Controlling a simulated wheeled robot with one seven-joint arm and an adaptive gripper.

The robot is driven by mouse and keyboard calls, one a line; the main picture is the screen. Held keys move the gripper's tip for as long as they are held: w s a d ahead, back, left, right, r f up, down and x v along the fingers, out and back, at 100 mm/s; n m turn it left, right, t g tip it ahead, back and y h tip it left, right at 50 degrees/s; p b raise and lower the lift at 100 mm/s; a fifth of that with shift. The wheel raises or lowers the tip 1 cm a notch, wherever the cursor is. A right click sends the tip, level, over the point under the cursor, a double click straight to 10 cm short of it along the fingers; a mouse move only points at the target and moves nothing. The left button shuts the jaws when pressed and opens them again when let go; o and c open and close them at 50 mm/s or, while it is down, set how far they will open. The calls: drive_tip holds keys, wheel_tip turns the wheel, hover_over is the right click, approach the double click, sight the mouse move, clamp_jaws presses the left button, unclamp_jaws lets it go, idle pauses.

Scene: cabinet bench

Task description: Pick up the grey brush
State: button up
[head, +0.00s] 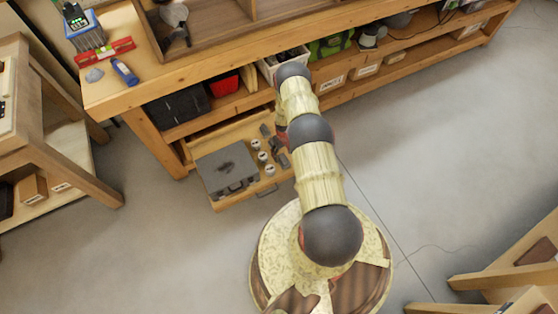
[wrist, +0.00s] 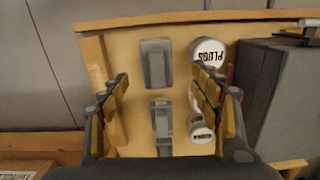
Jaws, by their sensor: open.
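Two grey objects lie in the open wooden drawer in the wrist view: a grey block-like one (wrist: 155,63) farther up and another grey one (wrist: 162,118) below it. One is likely the grey brush, but I cannot tell which. My gripper (wrist: 160,92) is open and empty above the drawer, its two fingers left and right of these objects. In the head view, small dark grey items (head: 283,160) show in the drawer beside my arm, which hides part of the drawer and my gripper.
White-lidded cans (wrist: 208,52), one marked PLUGS, stand close by my right finger. A grey case (wrist: 275,75) fills the drawer's other side; it also shows in the head view (head: 226,168). The workbench (head: 130,92) overhangs the drawer. Open floor lies in front.

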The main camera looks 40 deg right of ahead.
sight(284, 158)
drive_tip(key=shift+w+d+f, duration=0.1)
drive_tip(key=shift+w+f, duration=0.05)
drive_tip(key=shift+f, duration=0.1)
wheel_tip(284, 158, down, 8)
drive_tip(key=b, duration=0.4)
drive_tip(key=shift+d+r, duration=0.15)
drive_tip(key=shift+r, duration=0.1)
drive_tip(key=shift+c, duration=0.9)
drive_tip(key=c, duration=1.1)
drive_tip(key=shift+c, duration=0.3)
